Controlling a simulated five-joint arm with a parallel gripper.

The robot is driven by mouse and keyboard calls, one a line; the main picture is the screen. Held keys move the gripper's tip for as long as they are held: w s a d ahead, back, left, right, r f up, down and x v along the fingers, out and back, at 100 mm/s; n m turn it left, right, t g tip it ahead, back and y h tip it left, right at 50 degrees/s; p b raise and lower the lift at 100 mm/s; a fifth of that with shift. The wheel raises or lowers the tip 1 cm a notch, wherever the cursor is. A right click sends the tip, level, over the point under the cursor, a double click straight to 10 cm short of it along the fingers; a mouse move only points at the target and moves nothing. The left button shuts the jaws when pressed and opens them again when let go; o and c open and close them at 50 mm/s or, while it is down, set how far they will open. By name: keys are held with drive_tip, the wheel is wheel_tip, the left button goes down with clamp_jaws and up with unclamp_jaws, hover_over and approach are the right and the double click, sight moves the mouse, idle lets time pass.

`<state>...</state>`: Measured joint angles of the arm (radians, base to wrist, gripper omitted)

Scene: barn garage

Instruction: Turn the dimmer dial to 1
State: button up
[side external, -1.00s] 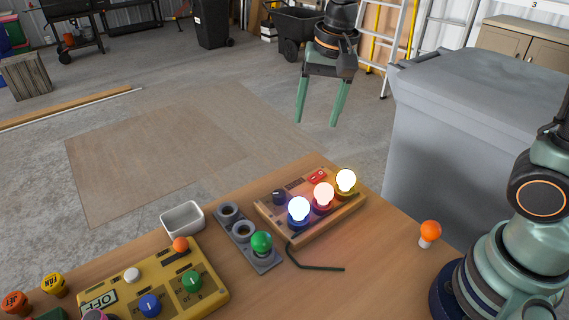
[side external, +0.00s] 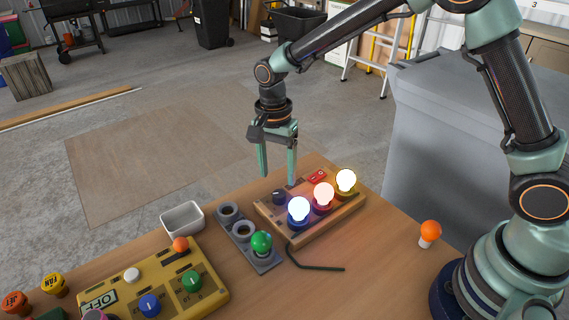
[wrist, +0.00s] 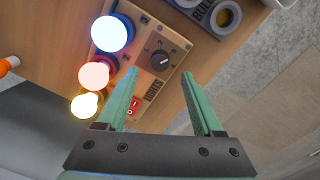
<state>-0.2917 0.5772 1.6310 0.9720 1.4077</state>
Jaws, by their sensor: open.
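The black dial (side external: 279,197) is on a wooden board (side external: 325,225) with three lit bulbs, blue, red and yellow at their bases, and a red switch (side external: 317,176). In the wrist view the dial shows just beyond and between the tips of my gripper (wrist: 160,74).
A grey socket strip (side external: 222,212) with a green bulb (side external: 261,242) lies left of the board. A yellow panel (side external: 215,297) has blue and green knobs. An orange bulb (side external: 430,231) stands at right. A white dish (side external: 183,220) is behind the panel.

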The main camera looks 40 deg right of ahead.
sight(279, 193)
wheel_tip(279, 193, down, 6)
drive_tip(key=shift+s+r, duration=0.1)
drive_tip(key=shift+r, duration=0.05)
drive_tip(key=shift+c, duration=0.2)
clamp_jaws()
